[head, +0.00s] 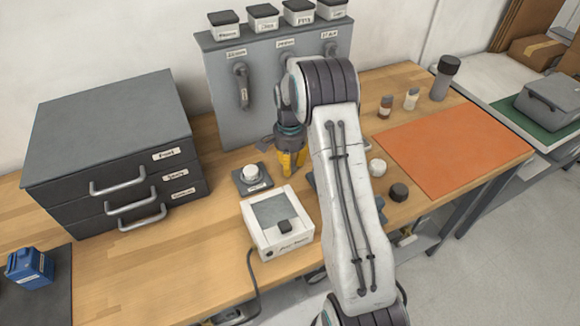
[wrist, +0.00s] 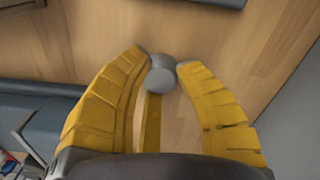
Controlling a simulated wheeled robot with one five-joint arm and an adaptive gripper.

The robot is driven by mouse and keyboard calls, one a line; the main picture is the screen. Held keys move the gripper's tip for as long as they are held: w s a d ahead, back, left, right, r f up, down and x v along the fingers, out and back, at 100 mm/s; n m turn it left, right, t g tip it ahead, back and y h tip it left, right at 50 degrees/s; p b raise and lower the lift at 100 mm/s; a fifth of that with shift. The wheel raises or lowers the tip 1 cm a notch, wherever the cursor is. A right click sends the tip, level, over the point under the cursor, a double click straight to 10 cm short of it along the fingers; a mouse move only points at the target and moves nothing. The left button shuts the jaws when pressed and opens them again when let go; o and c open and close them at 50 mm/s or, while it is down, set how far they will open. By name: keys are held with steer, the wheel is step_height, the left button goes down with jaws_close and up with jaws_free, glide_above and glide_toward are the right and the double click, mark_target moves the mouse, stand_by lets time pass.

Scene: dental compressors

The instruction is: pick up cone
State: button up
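I cannot make out a cone in either view. My gripper (head: 289,172) points down over the wooden bench, between the grey upright panel and the white box. In the wrist view its yellow fingers (wrist: 162,68) curve in toward each other. Two rounded grey shapes (wrist: 161,77) sit between the fingertips. I cannot tell whether they are finger pads or a held thing. My arm hides part of the bench behind it.
A grey drawer cabinet (head: 110,135) stands left. A white scale-like box (head: 278,242) and a dark pad with a white knob (head: 250,173) are close by my gripper. An orange mat (head: 455,150) lies bare at right. A white round piece (head: 377,167) and black knob (head: 398,191) lie near my arm.

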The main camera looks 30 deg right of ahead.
jaws_close()
